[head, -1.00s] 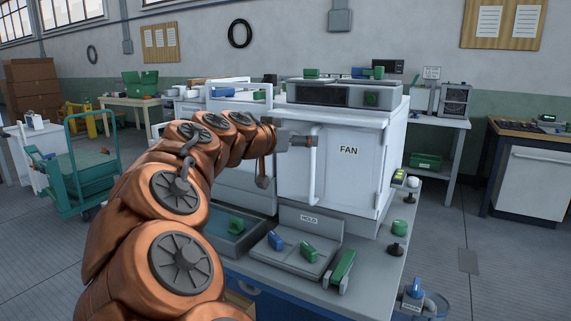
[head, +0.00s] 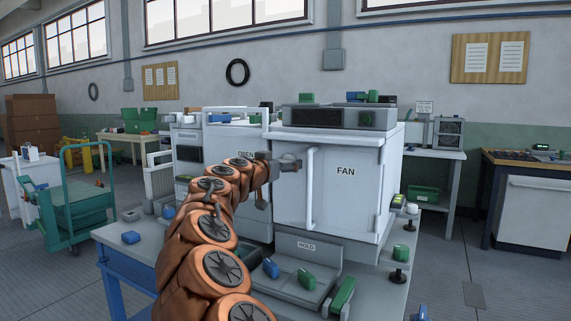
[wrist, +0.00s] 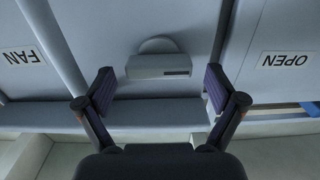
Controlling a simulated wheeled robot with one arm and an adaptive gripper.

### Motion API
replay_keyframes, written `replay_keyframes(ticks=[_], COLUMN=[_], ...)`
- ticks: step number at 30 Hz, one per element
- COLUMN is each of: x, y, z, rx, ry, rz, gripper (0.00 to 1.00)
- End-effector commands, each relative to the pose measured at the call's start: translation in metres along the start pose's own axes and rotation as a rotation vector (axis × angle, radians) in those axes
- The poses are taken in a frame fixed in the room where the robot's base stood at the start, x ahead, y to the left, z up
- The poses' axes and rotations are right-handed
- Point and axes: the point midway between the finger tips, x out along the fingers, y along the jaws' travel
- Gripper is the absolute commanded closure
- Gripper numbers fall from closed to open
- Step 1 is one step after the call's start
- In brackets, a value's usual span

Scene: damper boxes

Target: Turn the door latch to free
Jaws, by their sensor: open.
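The white FAN box (head: 345,205) stands on the bench with a tall vertical handle on its door. My gripper (head: 292,162) is in front of the box's left part, near the handle's top. In the wrist view my gripper (wrist: 158,84) is open, its two dark fingers spread wide with nothing between the pads. A pale grey latch-like block with a round boss (wrist: 158,64) lies between and beyond the fingertips, apart from them. It appears crosswise in that view. The latch is hidden behind my gripper and arm in the head view.
An OPEN label (wrist: 287,59) shows beside the block, and a FAN label (wrist: 20,57) on the other side, both upside down. A HOLD tray (head: 290,270) with blue and green pieces sits below. A dark unit (head: 335,117) lies on top of the box.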

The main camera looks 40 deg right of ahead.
Motion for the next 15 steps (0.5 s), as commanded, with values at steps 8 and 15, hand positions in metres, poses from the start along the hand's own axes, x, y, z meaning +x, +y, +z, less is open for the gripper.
replay_keyframes(ticks=[8,15], x=[0.017,0.018], y=[0.001,0.002], z=[0.000,-0.001], rx=[0.000,0.000], ry=[0.000,0.001], rz=[0.002,0.003], gripper=[0.06,0.06])
